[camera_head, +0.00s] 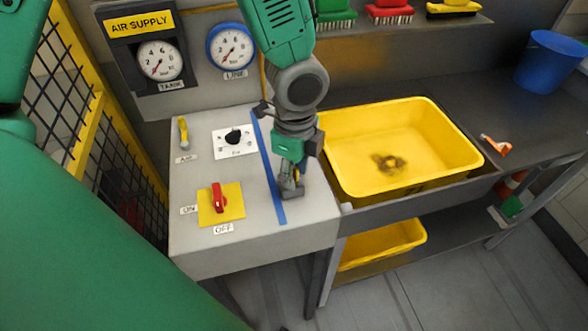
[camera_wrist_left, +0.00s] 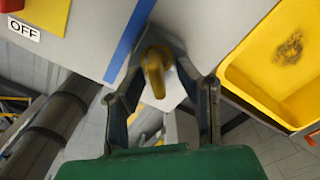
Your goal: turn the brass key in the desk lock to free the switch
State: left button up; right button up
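The brass key (camera_wrist_left: 155,72) stands between the two fingers of my left gripper (camera_wrist_left: 158,66) in the left wrist view, and the fingertips close in on it from both sides. In the head view my left gripper (camera_head: 290,188) is low over the right part of the grey desk (camera_head: 252,238), right of a blue stripe. The lock under the key is hidden by the gripper. A red switch (camera_head: 219,199) sits on a yellow plate left of the stripe, between ON and OFF labels. My right gripper is not in view.
A black knob (camera_head: 233,136) and a yellow air lever (camera_head: 183,133) sit farther back on the desk. A yellow tray (camera_head: 440,125) stands close on the right. Gauges (camera_head: 158,60) are behind, and a mesh fence (camera_head: 115,150) is at left.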

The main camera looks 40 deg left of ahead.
pick_arm(q)
jog(key=shift+d, duration=0.15)
grip_shut()
jog(key=shift+s+a, duration=0.1)
jog(key=shift+a, duration=0.5)
jog(key=shift+m+p, duration=0.75)
jog(key=shift+m, duration=0.05)
jog(key=shift+s+m, duration=0.1)
jog(key=shift+m, duration=0.2)
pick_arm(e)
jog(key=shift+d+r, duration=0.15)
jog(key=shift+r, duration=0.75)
pick_arm(q)
jog(key=shift+s+f+m+p, duration=0.1)
jog(key=shift+m+p, duration=0.3)
jog(key=shift+p, duration=0.05)
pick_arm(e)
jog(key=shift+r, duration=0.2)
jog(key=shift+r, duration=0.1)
